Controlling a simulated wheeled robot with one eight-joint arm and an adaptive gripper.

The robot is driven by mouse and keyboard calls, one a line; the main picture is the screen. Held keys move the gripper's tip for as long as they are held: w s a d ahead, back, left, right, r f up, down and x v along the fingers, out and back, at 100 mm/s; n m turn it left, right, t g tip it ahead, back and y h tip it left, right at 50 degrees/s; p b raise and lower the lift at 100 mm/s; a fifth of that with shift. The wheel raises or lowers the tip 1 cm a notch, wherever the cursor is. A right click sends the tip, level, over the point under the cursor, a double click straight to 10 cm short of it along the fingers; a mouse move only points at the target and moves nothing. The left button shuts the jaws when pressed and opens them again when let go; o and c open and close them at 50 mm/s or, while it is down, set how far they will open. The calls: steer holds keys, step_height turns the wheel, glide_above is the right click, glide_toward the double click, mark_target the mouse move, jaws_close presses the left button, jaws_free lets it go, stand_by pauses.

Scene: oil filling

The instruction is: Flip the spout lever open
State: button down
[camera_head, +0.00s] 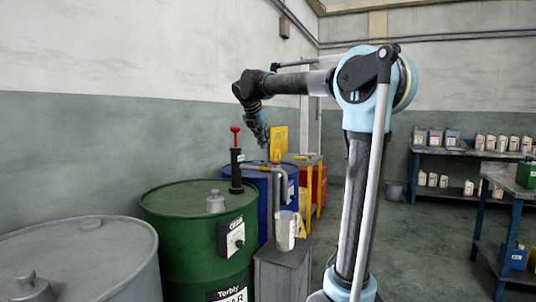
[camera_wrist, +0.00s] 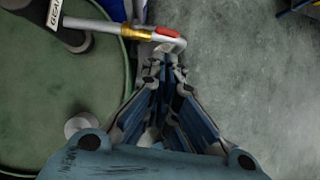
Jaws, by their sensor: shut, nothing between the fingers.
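The spout (camera_head: 262,168) is a grey pipe running right from the black pump (camera_head: 236,172) on the green drum, then bending down. Its small red-orange lever (camera_head: 276,156) sits on top near the bend. In the wrist view the red lever (camera_wrist: 167,31) lies along the spout, just right of a brass collar (camera_wrist: 135,33). My gripper (camera_head: 265,145) points down close above the lever. In the wrist view my gripper (camera_wrist: 165,62) has its fingertips together, empty, just below the spout's bend in the picture. I cannot tell whether they touch it.
A clear jug (camera_head: 287,230) stands on a grey stand (camera_head: 283,262) under the spout. The green drum (camera_head: 180,245) and a grey drum (camera_head: 90,265) are at left, a blue drum (camera_head: 265,190) behind. Shelves (camera_head: 470,153) with bottles are at right. Floor between is clear.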

steer(key=s+r, duration=0.1)
steer(key=r, duration=0.1)
glide_toward(277, 169)
steer(key=x, duration=0.4)
steer(key=shift+w+a, duration=0.15)
steer(key=shift+w, duration=0.15)
stand_by(0.3)
steer(key=shift+w+d+f, duration=0.25)
steer(key=shift+d+f, duration=0.1)
steer(key=shift+d, duration=0.05)
stand_by(0.3)
steer(key=shift+s, duration=0.15)
